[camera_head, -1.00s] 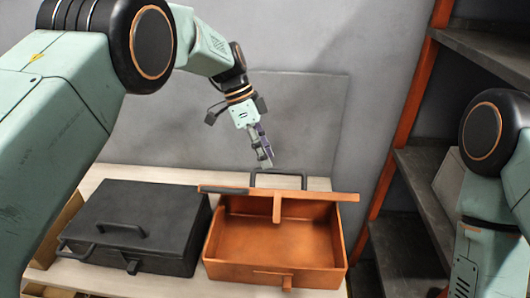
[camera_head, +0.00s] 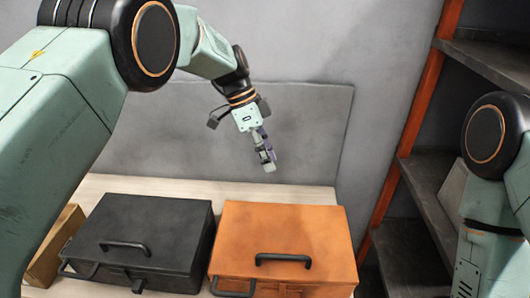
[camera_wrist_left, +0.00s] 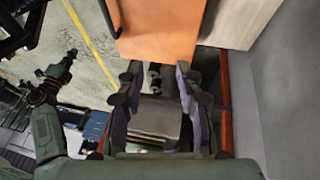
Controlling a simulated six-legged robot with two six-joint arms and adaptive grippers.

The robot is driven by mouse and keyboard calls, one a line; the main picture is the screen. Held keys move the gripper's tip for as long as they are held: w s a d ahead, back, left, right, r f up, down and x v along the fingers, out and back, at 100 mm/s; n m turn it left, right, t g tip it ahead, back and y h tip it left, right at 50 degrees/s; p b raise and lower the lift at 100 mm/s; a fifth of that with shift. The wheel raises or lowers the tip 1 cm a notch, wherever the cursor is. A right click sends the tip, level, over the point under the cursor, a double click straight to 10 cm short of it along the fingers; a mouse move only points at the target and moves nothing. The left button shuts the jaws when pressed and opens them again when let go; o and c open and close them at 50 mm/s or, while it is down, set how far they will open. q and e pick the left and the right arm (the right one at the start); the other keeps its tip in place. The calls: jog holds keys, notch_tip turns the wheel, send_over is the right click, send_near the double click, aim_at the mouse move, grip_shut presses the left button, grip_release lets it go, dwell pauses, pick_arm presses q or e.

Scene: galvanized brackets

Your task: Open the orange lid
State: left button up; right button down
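The orange lid (camera_head: 280,228) lies shut on the orange box (camera_head: 318,291) on the right of the table. Its dark bar handle (camera_head: 284,260) is on top, near the front edge. In the left wrist view the orange lid (camera_wrist_left: 160,28) fills the top middle, beyond the fingers. My left gripper (camera_head: 267,162) hangs above and behind the box, apart from the lid and handle. In the left wrist view the fingers of my left gripper (camera_wrist_left: 156,88) stand apart with nothing held between them. My right gripper is out of view; only part of that arm shows at the right.
A closed black box (camera_head: 150,225) with dark handles stands just left of the orange box. A tan box (camera_head: 55,245) is further left. Grey shelves (camera_head: 425,185) with an orange post (camera_head: 412,130) stand at the right. A grey wall is close behind the table (camera_head: 130,184).

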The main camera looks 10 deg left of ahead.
pick_arm(q)
jog(key=v, duration=0.8)
jog(key=shift+d, duration=0.2)
